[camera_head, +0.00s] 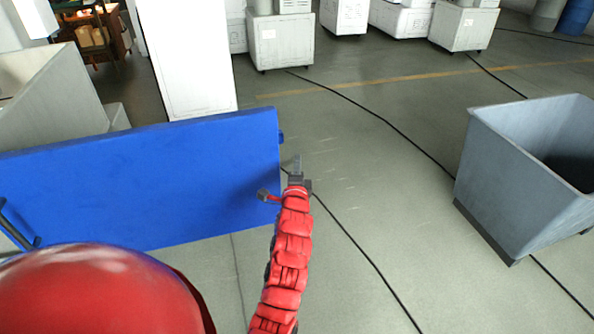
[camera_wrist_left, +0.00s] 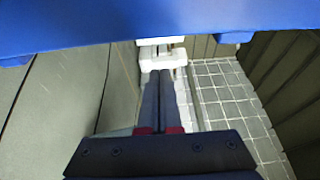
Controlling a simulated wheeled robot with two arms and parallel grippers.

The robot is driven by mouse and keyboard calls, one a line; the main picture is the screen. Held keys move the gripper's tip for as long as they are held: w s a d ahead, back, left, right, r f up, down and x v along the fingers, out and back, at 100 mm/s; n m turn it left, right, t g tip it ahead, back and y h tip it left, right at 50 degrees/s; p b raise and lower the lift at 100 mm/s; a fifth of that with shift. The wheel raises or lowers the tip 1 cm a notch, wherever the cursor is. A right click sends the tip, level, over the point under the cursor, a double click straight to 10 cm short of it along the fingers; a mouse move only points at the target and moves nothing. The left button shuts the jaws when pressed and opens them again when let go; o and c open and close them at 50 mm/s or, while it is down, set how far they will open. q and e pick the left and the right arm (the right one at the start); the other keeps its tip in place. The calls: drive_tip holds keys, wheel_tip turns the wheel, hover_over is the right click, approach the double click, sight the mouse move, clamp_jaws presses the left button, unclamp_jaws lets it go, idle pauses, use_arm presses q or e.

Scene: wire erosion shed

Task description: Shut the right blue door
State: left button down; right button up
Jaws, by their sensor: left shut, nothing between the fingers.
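One blue door (camera_head: 140,180) shows in the head view as a wide panel reaching in from the left edge, with a dark handle (camera_head: 18,228) near its left end. I cannot tell whether it is the right door of a pair. My left gripper (camera_head: 297,168) is just beyond the door's right end, shut and empty, with its red arm coming up from below. In the left wrist view, a blue panel (camera_wrist_left: 110,22) crosses the top, and the shut fingers (camera_wrist_left: 160,80) point toward it. Contact with the door cannot be told. My right gripper is not in view.
A grey open bin (camera_head: 505,180) stands on the right. A grey box (camera_head: 55,95) is at left.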

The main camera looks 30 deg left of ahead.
use_arm(q)
drive_tip(key=shift+s+a+p, duration=0.6)
drive_tip(key=shift+s+a, duration=0.6)
drive_tip(key=shift+s, duration=0.3)
drive_tip(key=shift+s, duration=0.1)
